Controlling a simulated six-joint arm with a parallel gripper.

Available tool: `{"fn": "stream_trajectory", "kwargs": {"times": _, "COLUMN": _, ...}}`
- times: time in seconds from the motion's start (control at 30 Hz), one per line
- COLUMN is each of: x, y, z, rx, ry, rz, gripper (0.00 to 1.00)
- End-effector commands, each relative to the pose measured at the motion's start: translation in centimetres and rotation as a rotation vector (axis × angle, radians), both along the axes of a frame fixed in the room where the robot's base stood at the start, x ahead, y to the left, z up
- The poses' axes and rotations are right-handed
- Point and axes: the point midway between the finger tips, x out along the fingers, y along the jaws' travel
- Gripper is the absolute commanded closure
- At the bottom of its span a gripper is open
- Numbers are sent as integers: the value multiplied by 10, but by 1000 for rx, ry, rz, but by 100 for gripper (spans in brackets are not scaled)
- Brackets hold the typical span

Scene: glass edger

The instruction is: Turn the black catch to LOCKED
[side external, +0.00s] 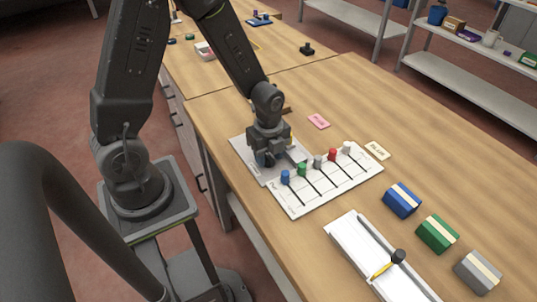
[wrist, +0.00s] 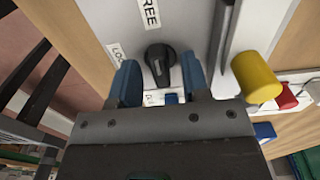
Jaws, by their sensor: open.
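The black catch (wrist: 160,60) is a dark knob on a pale plate (wrist: 195,30), seen in the wrist view. A white label reading FREE (wrist: 149,12) lies above it, and a partly covered label starting "LOC" (wrist: 115,52) lies to its left. My gripper (wrist: 159,80) is open, with one blue fingertip on each side of the catch. I cannot tell whether either finger touches it. In the side external view my gripper (side external: 267,158) is low over the plate (side external: 240,145) and hides the catch.
Beside the plate is a white slotted board (side external: 330,183) with several coloured knobs. A yellow cylinder (wrist: 256,78) stands close right of the fingers in the wrist view. Blue (side external: 402,199), green (side external: 437,233) and grey blocks (side external: 477,271) and a white tray (side external: 352,240) lie farther right.

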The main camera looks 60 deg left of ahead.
Motion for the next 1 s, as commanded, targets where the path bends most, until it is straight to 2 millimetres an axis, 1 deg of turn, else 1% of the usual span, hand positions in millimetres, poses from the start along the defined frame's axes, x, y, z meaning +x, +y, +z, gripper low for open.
{"fn": "stream_trajectory", "kwargs": {"times": 0.3, "x": 0, "y": 0, "z": -3, "rx": 0, "ry": -1, "rz": 0, "gripper": 57}}
{"fn": "stream_trajectory", "kwargs": {"times": 0.37, "x": 0, "y": 0, "z": -3, "rx": 0, "ry": -1, "rz": 0, "gripper": 62}}
{"fn": "stream_trajectory", "kwargs": {"times": 0.7, "x": 0, "y": 0, "z": -2, "rx": 0, "ry": -1, "rz": 0, "gripper": 95}}
{"fn": "stream_trajectory", "kwargs": {"times": 0.77, "x": 0, "y": 0, "z": -2, "rx": 0, "ry": -1, "rz": 0, "gripper": 100}}
{"fn": "stream_trajectory", "kwargs": {"times": 1.0, "x": 0, "y": 0, "z": -2, "rx": 0, "ry": 0, "rz": 9, "gripper": 100}}
